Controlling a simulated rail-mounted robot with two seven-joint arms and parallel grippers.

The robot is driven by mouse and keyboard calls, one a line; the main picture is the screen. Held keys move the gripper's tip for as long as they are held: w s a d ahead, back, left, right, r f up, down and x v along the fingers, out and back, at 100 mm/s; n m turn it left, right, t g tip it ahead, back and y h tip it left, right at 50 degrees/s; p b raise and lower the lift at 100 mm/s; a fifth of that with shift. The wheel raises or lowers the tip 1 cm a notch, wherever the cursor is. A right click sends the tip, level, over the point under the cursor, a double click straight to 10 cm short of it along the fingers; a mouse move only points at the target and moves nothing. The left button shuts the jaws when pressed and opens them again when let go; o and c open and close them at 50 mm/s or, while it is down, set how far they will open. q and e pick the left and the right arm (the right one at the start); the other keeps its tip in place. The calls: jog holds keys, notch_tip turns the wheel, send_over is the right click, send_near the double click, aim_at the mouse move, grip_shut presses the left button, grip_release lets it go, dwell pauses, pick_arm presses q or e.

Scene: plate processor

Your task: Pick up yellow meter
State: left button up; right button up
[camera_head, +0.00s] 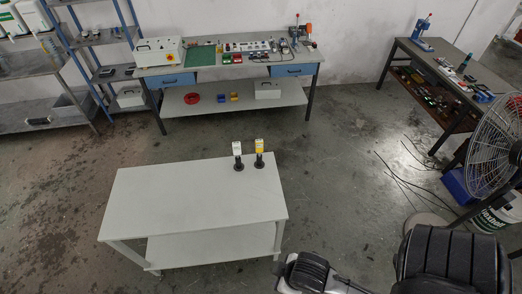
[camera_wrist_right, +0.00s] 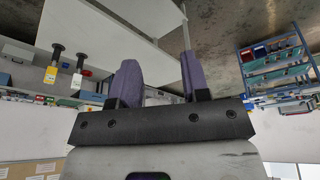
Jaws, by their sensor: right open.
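The yellow meter (camera_head: 259,146) stands upright on a black stem and round base at the far right corner of the white table (camera_head: 190,195). A similar white meter (camera_head: 237,149) stands just left of it. In the right wrist view, the scene looks upside down, with the yellow meter (camera_wrist_right: 51,74) and the white meter (camera_wrist_right: 76,81) at the left. My right gripper (camera_wrist_right: 160,80) is open, with nothing between its two purple-grey fingers. It is apart from both meters, which are left of its fingers in that view. My left gripper is not in view.
A workbench (camera_head: 230,66) with devices stands along the back wall. Blue shelving (camera_head: 95,45) is at the left, and another bench (camera_head: 440,75) and a large fan (camera_head: 495,150) are at the right. Floor is clear between the table and the back bench.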

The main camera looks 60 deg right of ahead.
dwell(0.4)
jog(key=o, duration=0.6)
jog(key=shift+s, duration=0.1)
jog(key=shift+o, duration=0.2)
